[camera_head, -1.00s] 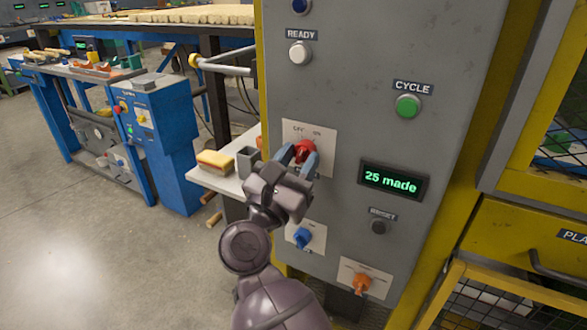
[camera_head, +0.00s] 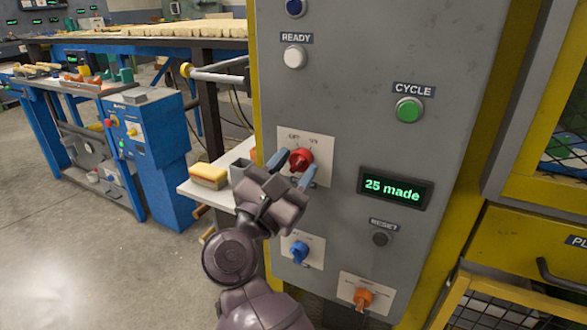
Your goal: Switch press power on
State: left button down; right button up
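The red power knob (camera_head: 300,159) sits on a pale plate (camera_head: 321,150) on the grey press panel (camera_head: 340,95). The plate carries an OFF mark at left and an ON mark at right. I cannot tell clearly which mark the knob points to. My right gripper (camera_head: 296,163) is open, with its blue-grey fingers spread to either side of the knob's lower part. A gap shows between the fingers and the knob, and nothing is held. My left gripper is not in view.
The panel also holds a white READY lamp (camera_head: 294,57), a green CYCLE button (camera_head: 409,110), a "25 made" display (camera_head: 394,188), a dark RESET button (camera_head: 381,238), a blue knob (camera_head: 300,252) and an orange knob (camera_head: 362,298). A small shelf with a sponge (camera_head: 208,176) stands at left.

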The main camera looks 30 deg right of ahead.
jog(key=o, duration=0.3)
dwell(0.4)
